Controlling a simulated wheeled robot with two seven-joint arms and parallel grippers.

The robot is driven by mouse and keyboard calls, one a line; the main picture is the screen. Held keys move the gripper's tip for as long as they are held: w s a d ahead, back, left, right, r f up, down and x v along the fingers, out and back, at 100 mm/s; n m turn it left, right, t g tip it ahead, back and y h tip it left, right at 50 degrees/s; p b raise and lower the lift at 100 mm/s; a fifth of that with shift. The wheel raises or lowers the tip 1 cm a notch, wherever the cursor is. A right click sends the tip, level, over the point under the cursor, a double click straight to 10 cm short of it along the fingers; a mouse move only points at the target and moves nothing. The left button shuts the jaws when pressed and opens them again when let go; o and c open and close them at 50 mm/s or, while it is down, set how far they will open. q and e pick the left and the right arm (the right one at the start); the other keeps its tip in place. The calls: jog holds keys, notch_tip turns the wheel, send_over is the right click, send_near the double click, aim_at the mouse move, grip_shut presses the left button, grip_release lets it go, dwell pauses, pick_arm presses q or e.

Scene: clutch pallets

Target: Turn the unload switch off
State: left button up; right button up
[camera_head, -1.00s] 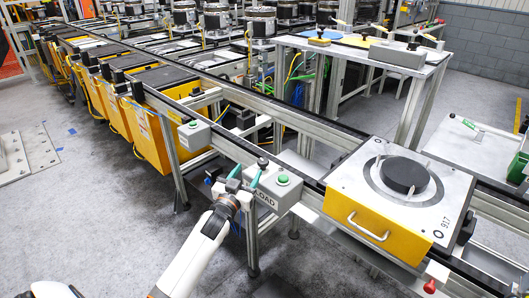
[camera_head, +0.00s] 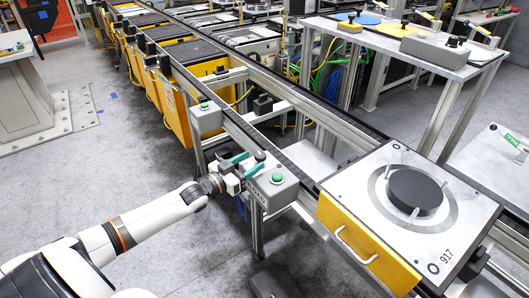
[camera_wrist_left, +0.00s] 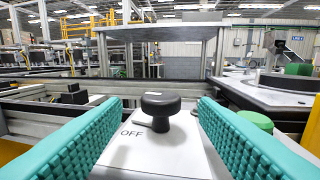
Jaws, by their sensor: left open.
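The unload switch box (camera_head: 274,196) is a grey box at the conveyor's near edge, with a green button (camera_head: 277,178) on top. Its black knob (camera_head: 260,155) stands upright beside the button. In the left wrist view the knob (camera_wrist_left: 160,103) rises from a pale plate marked OFF (camera_wrist_left: 131,133). My left gripper (camera_head: 247,164) is open at the box. Its teal fingers lie on either side of the knob in the wrist view, with a gap on both sides, and the knob appears near the fingertips. My right gripper is not in view.
A yellow-fronted pallet (camera_head: 370,247) with a black disc (camera_head: 415,191) sits on the conveyor to the right. Another grey button box (camera_head: 205,118) is mounted farther up the conveyor. Yellow bins (camera_head: 174,112) line its left side. The floor at left is open.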

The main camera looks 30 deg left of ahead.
aim_at(256, 158)
pick_arm(q)
jog(key=x, duration=0.5)
jog(key=shift+w+d+r, duration=0.1)
jog(key=shift+w, duration=0.15)
jog(key=shift+w+d, duration=0.15)
jog(key=shift+w, duration=0.4)
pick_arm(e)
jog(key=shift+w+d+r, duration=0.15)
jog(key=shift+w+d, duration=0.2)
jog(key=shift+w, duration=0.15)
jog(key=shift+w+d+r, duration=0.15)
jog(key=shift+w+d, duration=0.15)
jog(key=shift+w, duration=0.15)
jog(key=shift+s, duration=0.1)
